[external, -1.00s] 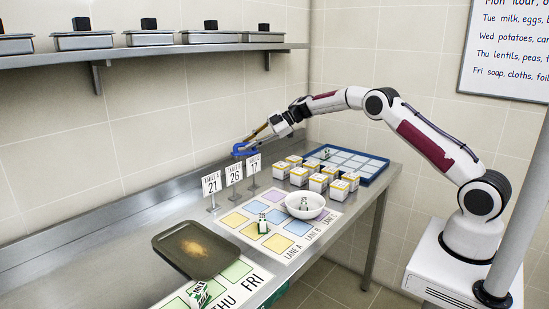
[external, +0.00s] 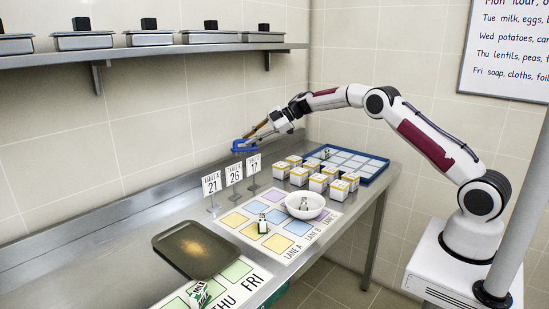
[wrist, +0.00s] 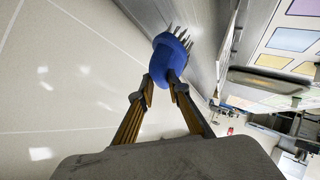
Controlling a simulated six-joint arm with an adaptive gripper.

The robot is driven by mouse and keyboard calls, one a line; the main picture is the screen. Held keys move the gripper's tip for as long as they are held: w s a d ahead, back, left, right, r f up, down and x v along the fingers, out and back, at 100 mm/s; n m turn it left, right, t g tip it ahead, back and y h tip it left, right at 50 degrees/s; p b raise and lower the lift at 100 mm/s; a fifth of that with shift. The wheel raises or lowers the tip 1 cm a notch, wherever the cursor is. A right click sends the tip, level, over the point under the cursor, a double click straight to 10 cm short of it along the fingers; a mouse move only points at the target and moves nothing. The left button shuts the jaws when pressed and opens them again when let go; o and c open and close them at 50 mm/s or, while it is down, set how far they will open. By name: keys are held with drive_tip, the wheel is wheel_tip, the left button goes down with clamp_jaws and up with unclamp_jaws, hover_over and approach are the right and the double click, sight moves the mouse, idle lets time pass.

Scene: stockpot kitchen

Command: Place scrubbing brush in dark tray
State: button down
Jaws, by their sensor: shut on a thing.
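My gripper (external: 262,133) is shut on a blue scrubbing brush (external: 243,146) and holds it in the air above the back of the counter, behind the table number signs. In the wrist view the brush (wrist: 168,57) sits between the two fingertips (wrist: 160,84), with its bristles pointing up and right in the picture. The dark tray (external: 172,240) lies at the front left of the counter, to the left of and below the brush in the external view. A tan crumb-like patch (external: 195,247) shows on its floor.
Three number signs (external: 233,174) stand between the brush and the tray. Several white and yellow boxes (external: 318,182), a white bowl (external: 305,205) and a blue tray (external: 372,172) are to the right. Small cartons (external: 263,225) stand on the coloured mats.

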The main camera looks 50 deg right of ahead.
wheel_tip(320, 180, up, 2)
drive_tip(key=shift+r, duration=1.15)
drive_tip(key=s+a+n+g, duration=0.1)
drive_tip(key=s+a, duration=0.3)
drive_tip(key=a, duration=0.7)
drive_tip(key=s+a+n+y, duration=0.1)
drive_tip(key=s+a, duration=0.3)
drive_tip(key=a, duration=0.7)
drive_tip(key=s+a+n+g, duration=0.1)
drive_tip(key=s+a, duration=0.3)
drive_tip(key=a, duration=0.8)
drive_tip(key=s+a+n, duration=0.1)
drive_tip(key=s+a, duration=0.7)
drive_tip(key=shift+w+d+f, duration=0.1)
drive_tip(key=shift+w+f, duration=0.05)
drive_tip(key=shift+f, duration=2.35)
drive_tip(key=shift+n, duration=0.3)
